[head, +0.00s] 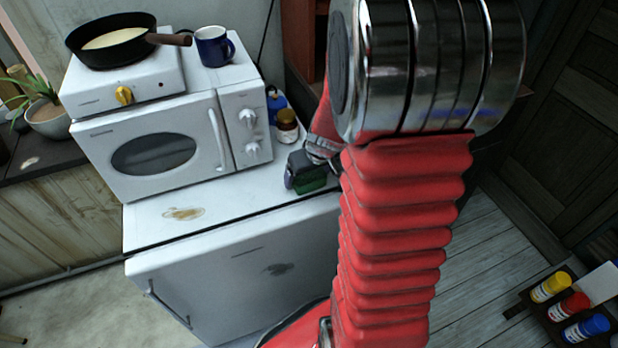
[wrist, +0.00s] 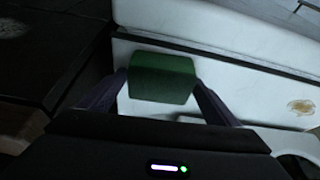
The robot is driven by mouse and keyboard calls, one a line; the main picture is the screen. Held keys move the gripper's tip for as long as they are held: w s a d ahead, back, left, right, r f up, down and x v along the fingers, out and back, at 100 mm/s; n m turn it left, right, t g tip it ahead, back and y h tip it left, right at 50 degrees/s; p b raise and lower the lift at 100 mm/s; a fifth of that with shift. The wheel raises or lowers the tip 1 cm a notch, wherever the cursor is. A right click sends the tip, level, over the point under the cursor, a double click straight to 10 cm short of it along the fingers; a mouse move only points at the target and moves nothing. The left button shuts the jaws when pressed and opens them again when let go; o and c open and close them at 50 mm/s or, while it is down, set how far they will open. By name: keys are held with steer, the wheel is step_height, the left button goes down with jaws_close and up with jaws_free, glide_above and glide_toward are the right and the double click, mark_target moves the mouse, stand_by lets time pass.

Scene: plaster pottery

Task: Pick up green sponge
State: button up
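The green sponge (wrist: 162,78) is a dark green block between the two fingers of my gripper (wrist: 162,85) in the wrist view. A finger meets it on each side, and no gap shows. In the head view my gripper (head: 302,172) is over the right end of the white fridge top, and the sponge (head: 311,184) shows just below the fingers. I cannot tell whether the sponge touches the fridge top. My red arm hides the area to the right of it.
The white fridge top (head: 240,195) has a brown stain (head: 183,214). A microwave (head: 165,150) stands behind, bearing a hob with a frying pan (head: 115,40) and a blue mug (head: 213,47). A brown jar (head: 287,125) stands behind my gripper. The fridge top's front left is clear.

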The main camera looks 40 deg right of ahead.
steer(key=c, duration=0.8)
steer(key=shift+c, duration=0.2)
steer(key=shift+r, duration=0.1)
step_height(320, 180, up, 10)
steer(key=shift+f, duration=0.1)
stand_by(0.4)
